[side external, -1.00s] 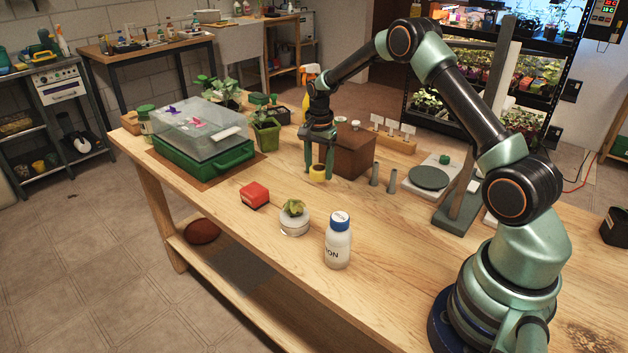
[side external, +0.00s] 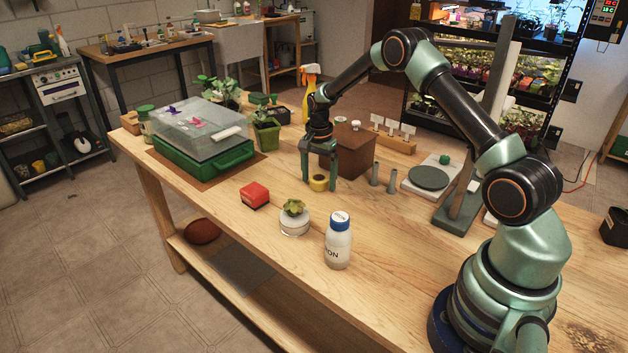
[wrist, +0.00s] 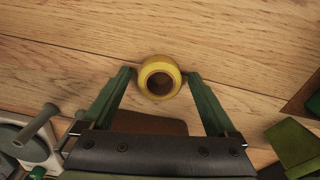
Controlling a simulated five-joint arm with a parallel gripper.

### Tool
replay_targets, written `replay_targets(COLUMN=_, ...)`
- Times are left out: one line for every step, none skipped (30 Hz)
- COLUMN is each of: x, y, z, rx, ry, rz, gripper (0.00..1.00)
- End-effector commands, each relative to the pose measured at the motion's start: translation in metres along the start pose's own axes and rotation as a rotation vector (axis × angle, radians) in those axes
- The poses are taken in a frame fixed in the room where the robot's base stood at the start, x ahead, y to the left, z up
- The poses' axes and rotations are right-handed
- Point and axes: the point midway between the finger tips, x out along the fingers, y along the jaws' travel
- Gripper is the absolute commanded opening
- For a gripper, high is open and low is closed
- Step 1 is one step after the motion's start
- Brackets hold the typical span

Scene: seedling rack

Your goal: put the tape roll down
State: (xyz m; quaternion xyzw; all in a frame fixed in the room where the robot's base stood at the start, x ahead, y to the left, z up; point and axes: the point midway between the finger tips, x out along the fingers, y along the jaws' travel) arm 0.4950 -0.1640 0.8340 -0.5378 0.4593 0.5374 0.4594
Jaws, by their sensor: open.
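The yellow tape roll (side external: 318,184) rests on the wooden bench in front of the brown box. In the wrist view the tape roll (wrist: 160,63) shows its round hole facing the camera. My gripper (side external: 319,183) points down with its jaws open, one finger on each side of the roll. In the wrist view my gripper (wrist: 160,75) has its fingertips beside the roll, with a narrow gap at each side.
The brown box (side external: 346,155) stands close behind the gripper. Two grey pegs (side external: 391,181) stand to the right. A red block (side external: 254,196), a potted succulent (side external: 294,222) and a blue-capped bottle (side external: 338,245) stand nearer the front. Bare bench lies between them and the roll.

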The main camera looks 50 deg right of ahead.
Motion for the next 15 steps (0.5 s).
replay_targets(x=-0.002, y=0.000, z=0.000, rx=0.000, ry=0.000, rz=-0.001, gripper=0.93)
replay_targets(x=-0.004, y=0.000, z=0.000, rx=0.000, ry=0.001, rz=-0.001, gripper=0.93)
replay_targets(x=-0.007, y=0.000, z=0.000, rx=0.000, ry=0.001, rz=-0.001, gripper=0.93)
replay_targets(x=-0.010, y=0.000, z=0.000, rx=0.000, ry=0.001, rz=-0.001, gripper=0.93)
replay_targets(x=-0.014, y=-0.001, z=0.000, rx=0.000, ry=0.001, rz=-0.002, gripper=0.93)
replay_targets(x=-0.021, y=-0.001, z=-0.001, rx=0.000, ry=0.002, rz=-0.004, gripper=0.93)
replay_targets(x=-0.026, y=-0.001, z=-0.001, rx=0.000, ry=0.002, rz=-0.004, gripper=0.93)
replay_targets(x=-0.032, y=-0.001, z=-0.001, rx=0.000, ry=0.002, rz=-0.004, gripper=0.93)
replay_targets(x=-0.041, y=-0.001, z=-0.001, rx=0.000, ry=0.002, rz=-0.005, gripper=0.93)
replay_targets(x=-0.047, y=-0.001, z=-0.001, rx=0.000, ry=0.002, rz=-0.005, gripper=0.93)
replay_targets(x=-0.054, y=-0.001, z=-0.001, rx=0.000, ry=0.003, rz=-0.005, gripper=0.93)
replay_targets(x=-0.062, y=-0.001, z=-0.001, rx=0.000, ry=0.002, rz=-0.005, gripper=0.93)
replay_targets(x=-0.069, y=-0.001, z=-0.001, rx=0.000, ry=0.002, rz=-0.005, gripper=0.93)
replay_targets(x=-0.074, y=-0.001, z=-0.001, rx=0.000, ry=0.002, rz=-0.004, gripper=0.93)
replay_targets(x=-0.082, y=-0.001, z=-0.001, rx=0.000, ry=0.002, rz=-0.004, gripper=0.93)
